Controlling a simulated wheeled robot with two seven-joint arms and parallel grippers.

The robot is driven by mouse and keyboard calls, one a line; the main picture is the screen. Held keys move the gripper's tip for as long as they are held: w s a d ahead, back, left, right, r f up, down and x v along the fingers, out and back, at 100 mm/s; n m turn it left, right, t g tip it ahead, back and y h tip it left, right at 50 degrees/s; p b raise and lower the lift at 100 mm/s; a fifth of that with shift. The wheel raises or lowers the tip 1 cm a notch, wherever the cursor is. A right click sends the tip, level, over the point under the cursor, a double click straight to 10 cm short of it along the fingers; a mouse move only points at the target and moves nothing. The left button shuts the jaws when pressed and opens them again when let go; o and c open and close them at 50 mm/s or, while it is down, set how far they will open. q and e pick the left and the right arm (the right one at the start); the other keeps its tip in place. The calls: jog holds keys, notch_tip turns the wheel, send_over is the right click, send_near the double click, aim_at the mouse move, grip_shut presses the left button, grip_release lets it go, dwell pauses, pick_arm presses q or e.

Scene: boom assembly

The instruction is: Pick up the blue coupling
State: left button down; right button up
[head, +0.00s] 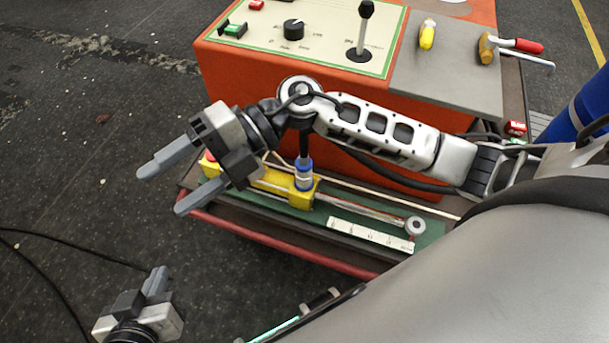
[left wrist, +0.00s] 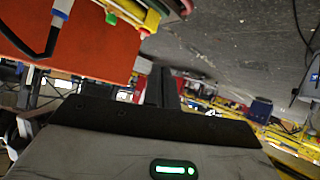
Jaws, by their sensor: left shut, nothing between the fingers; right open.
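The blue coupling (head: 304,176), with a pale band, stands upright at the yellow block (head: 270,184) on the green strip, a black hose at its top. In the left wrist view the blue and white coupling (left wrist: 62,8) shows at the upper left, on the hose's end. My right gripper (head: 162,191) is open and empty, left of the coupling and apart from it; its arm passes above the coupling. My left gripper (head: 160,278) is shut and empty at the lower left, well away from the coupling. Its dark fingers (left wrist: 163,88) also show in the left wrist view.
An orange cabinet (head: 350,169) stands behind, with a control panel (head: 325,15) and a grey tray (head: 430,84) holding hand tools. A white ruler strip (head: 370,234) and a rod lie right of the block. The floor (head: 90,160) at left is mostly clear, with cables.

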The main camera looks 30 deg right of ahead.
jog(key=w+d+f+n+h+b, duration=0.1)
jog(key=w+d+f+n+h, duration=0.1)
jog(key=d+f+h, duration=0.35)
jog(key=m+t+h+b, duration=0.2)
jog(key=h, duration=0.9)
send_over(304, 154)
notch_tip(304, 154, down, 3)
notch_tip(304, 154, down, 10)
jog(key=shift+d+r+b, duration=0.1)
jog(key=shift+r+b, duration=0.15)
jog(key=shift+b, duration=0.55)
notch_tip(304, 154, down, 6)
jog(key=shift+s+r+b, duration=0.1)
jog(key=shift+b, duration=0.45)
jog(key=c, duration=1.1)
pick_arm(q)
notch_tip(304, 154, down, 7)
jog(key=d+g, duration=0.1)
jog(key=shift+w+d+h, duration=0.3)
jog(key=shift+w+d, duration=0.1)
jog(key=shift+w, duration=0.05)
pick_arm(e)
jog(key=shift+c, duration=1.1)
pick_arm(q)
jog(key=shift+r, duration=0.1)
